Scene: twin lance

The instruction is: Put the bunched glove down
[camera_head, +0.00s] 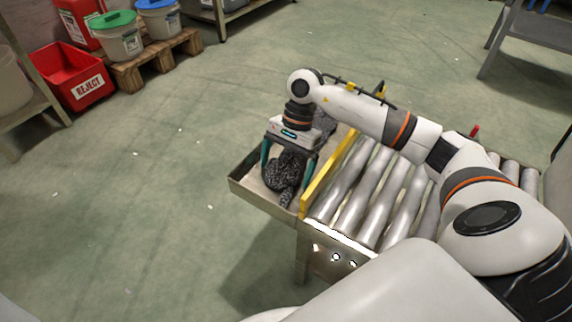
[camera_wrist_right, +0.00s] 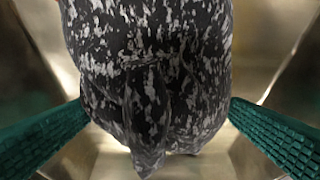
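The bunched glove (camera_head: 287,178), dark grey with white speckles, is in the shallow metal tray (camera_head: 243,190) at the end of the roller conveyor. My right gripper (camera_head: 289,166) points down over it, its two teal fingers spread wide on either side. In the head view a small gap shows between the glove and each finger. In the right wrist view the glove (camera_wrist_right: 160,85) fills the middle between the fingertips, with tray metal around it. Whether a fingertip brushes it there is hard to tell. My left gripper is not in view.
A yellow bar (camera_head: 322,175) separates the tray from the rollers (camera_head: 385,185). Another grey speckled item (camera_head: 325,124) shows partly behind my right wrist. A red reject bin (camera_head: 78,80) and a pallet (camera_head: 150,62) with lidded buckets stand far left. Floor left of the tray is clear.

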